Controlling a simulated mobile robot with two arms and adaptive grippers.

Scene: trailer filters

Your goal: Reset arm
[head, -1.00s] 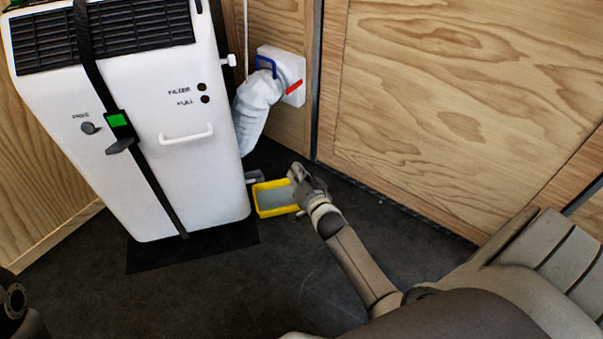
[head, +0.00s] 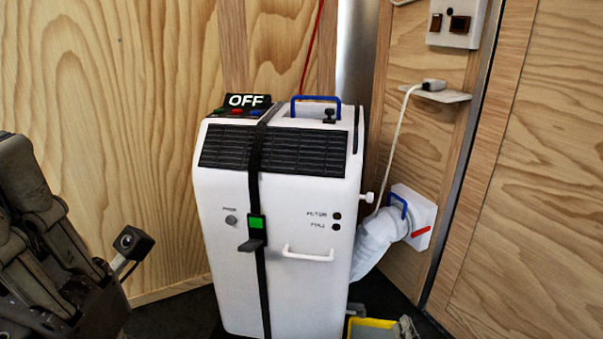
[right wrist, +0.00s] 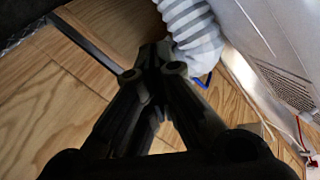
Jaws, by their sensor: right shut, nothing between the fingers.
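The white unit (head: 285,195) stands in the corner with a black strap and an "OFF" display (head: 248,100). Its hose (head: 372,243) runs to a wall port (head: 416,215) with blue and red handles. A white cable hangs from a socket plug (head: 433,86). Wooden walls stand close around.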

